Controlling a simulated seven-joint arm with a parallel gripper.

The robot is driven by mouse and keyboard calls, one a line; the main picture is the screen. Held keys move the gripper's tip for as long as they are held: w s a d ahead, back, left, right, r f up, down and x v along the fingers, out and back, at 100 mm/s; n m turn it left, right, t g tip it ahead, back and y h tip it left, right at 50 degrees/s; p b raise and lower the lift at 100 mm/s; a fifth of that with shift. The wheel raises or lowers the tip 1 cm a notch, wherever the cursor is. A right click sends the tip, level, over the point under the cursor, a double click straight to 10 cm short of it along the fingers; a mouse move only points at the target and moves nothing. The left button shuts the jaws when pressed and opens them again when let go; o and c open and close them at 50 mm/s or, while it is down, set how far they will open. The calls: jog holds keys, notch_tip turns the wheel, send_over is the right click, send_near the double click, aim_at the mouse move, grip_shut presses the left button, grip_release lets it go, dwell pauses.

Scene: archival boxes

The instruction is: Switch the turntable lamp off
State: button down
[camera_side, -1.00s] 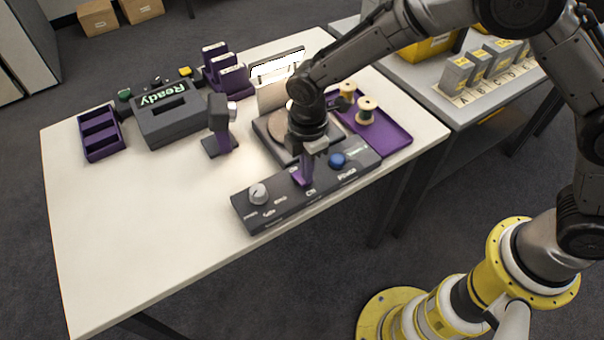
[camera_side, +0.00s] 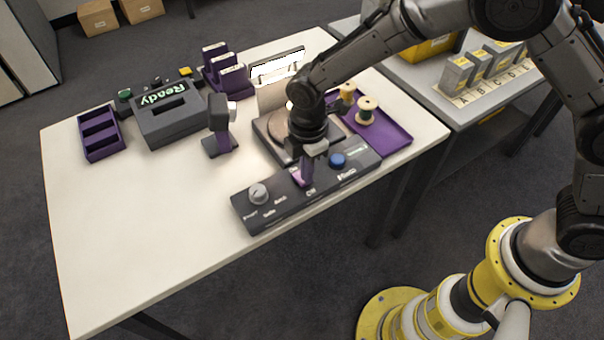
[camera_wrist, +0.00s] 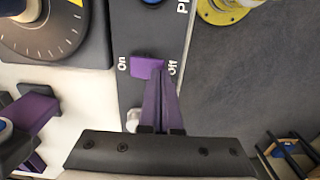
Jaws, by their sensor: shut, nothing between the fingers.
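The purple rocker switch (camera_wrist: 147,66) lies between the labels "On" and "Off" on the dark control panel (camera_wrist: 130,35). In the side view the panel (camera_side: 228,207) runs along the table's front edge, and the switch (camera_side: 298,178) is partly hidden by my fingers. My gripper (camera_side: 305,184) is shut and empty, pointing down at the panel. In the wrist view its purple fingertips (camera_wrist: 160,74) overlap the switch's "Off" side; contact is hard to tell. The turntable (camera_side: 262,128) stands behind the panel. A bright white lamp panel (camera_side: 278,63) behind it looks lit.
A grey knob (camera_side: 258,193) and a blue button (camera_side: 337,160) flank the switch on the panel. A purple tray (camera_side: 394,139) with spools stands at right. A dark upright device (camera_side: 219,124) stands left of the turntable. The front left tabletop is clear.

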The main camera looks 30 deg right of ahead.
jog(key=shift+f, duration=0.45)
dwell(0.3)
jog(key=shift+r, duration=3.05)
